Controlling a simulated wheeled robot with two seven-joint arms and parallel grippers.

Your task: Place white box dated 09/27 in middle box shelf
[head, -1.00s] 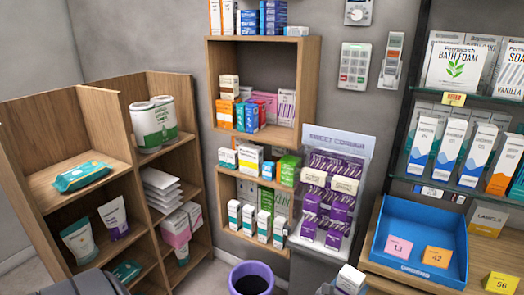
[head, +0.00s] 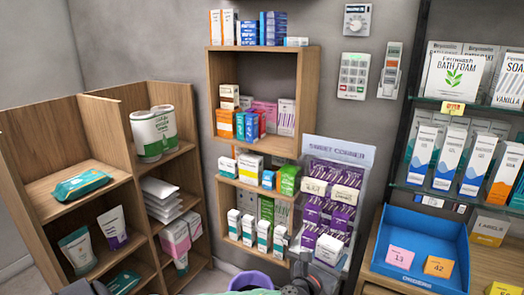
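A white box (head: 328,249) stands out at the bottom, right of centre, in front of the sweets stand; its date is too small to read. My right gripper (head: 327,271), a dark shape at the bottom edge, appears shut on its lower part, with the fingers partly hidden. The wooden wall shelf has a large upper box (head: 312,92) and smaller compartments below. The middle compartment (head: 242,184) holds white-and-yellow, blue, orange and green packs. The lowest one holds a row of white-and-green boxes (head: 248,229). My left gripper is not in view; only a dark arm part shows at lower left.
A sweets stand (head: 337,151) with purple packs borders the shelf's right side. A purple bin (head: 249,277) is below. A wooden cubby unit (head: 105,105) stands left. A blue tray (head: 434,219) with number cards and glass shelves of bottle boxes are at right.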

